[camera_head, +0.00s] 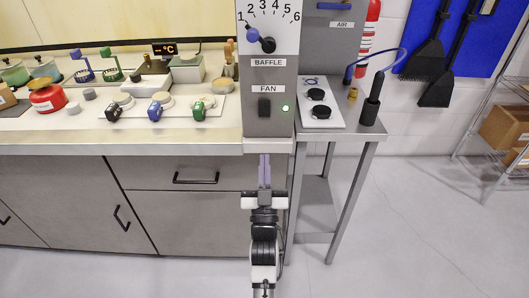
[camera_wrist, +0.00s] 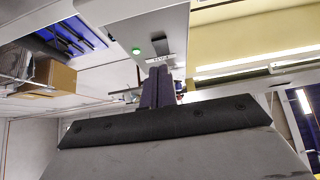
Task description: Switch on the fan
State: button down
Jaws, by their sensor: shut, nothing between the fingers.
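The fan switch (camera_head: 264,107) is a black rocker under the FAN label (camera_head: 265,89) on the grey control panel (camera_head: 272,70). A green lamp (camera_head: 285,108) glows to its right. My gripper (camera_head: 264,158) is below the panel's lower edge, with its fingers shut together and empty, in line with the switch and apart from it in the head view. In the wrist view the shut fingers (camera_wrist: 158,72) point toward the panel. The dark switch (camera_wrist: 160,46) and green lamp (camera_wrist: 136,51) show beyond the fingertips. The exact gap cannot be told.
The baffle knob (camera_head: 261,40) sits above the switch. A counter (camera_head: 180,139) with colored valves lies to the left. A steel side table (camera_head: 345,130) with black knobs and a blue hose stands to the right. Open floor lies at the right.

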jog(key=shift+f+b+v, duration=0.2)
jog(key=shift+b+v, duration=0.2)
jog(key=shift+v, duration=1.3)
jog(key=shift+w, duration=0.2)
